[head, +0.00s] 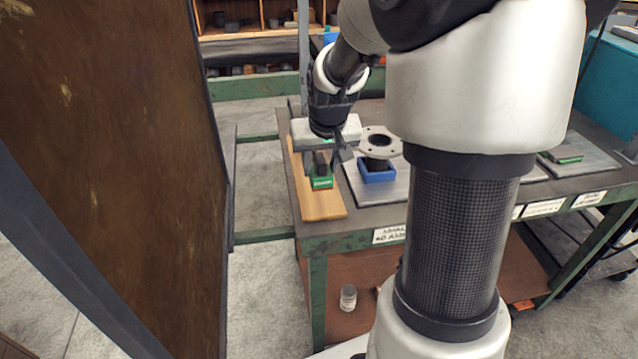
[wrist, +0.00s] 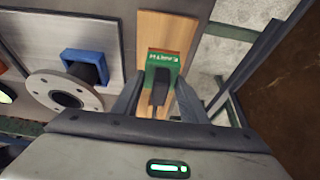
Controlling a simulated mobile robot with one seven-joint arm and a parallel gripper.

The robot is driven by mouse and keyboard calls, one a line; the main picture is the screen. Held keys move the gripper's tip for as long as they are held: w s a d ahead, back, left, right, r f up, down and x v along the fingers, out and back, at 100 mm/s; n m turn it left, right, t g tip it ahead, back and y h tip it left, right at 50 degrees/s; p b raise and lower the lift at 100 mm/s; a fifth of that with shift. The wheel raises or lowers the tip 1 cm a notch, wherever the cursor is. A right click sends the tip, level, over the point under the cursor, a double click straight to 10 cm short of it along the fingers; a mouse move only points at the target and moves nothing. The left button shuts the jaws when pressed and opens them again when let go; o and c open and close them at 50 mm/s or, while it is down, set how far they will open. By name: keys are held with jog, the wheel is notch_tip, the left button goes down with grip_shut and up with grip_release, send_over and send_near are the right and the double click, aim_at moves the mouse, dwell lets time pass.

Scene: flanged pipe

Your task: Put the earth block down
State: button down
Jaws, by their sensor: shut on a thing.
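The earth block (head: 321,183) is a small green block with white lettering and a dark upper part. My gripper (head: 322,165) points down over the left end of the workbench and is shut on the block. In the wrist view the block (wrist: 164,60) shows between the fingers, over the wooden board (wrist: 150,28). The board (head: 322,207) lies along the bench's left edge. The block is on the board or just above it; I cannot tell which. The fingers hide part of the block.
Right of the board, a flanged pipe (head: 380,142) stands in a blue holder (head: 377,176) on a grey plate, close to my gripper. A rusty brown panel (head: 110,150) rises at the left. The board's near end is clear.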

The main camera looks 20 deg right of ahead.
aim_at(321, 179)
jog(key=shift+f+b, duration=0.4)
jog(key=shift+f, duration=1.95)
jog(key=shift+f, duration=0.2)
jog(key=c, duration=1.1)
grip_release()
jog(key=shift+s+r, duration=0.1)
jog(key=shift+r, duration=0.5)
jog(key=p+v, duration=0.2)
jog(key=v, duration=0.9)
jog(key=shift+s, duration=0.1)
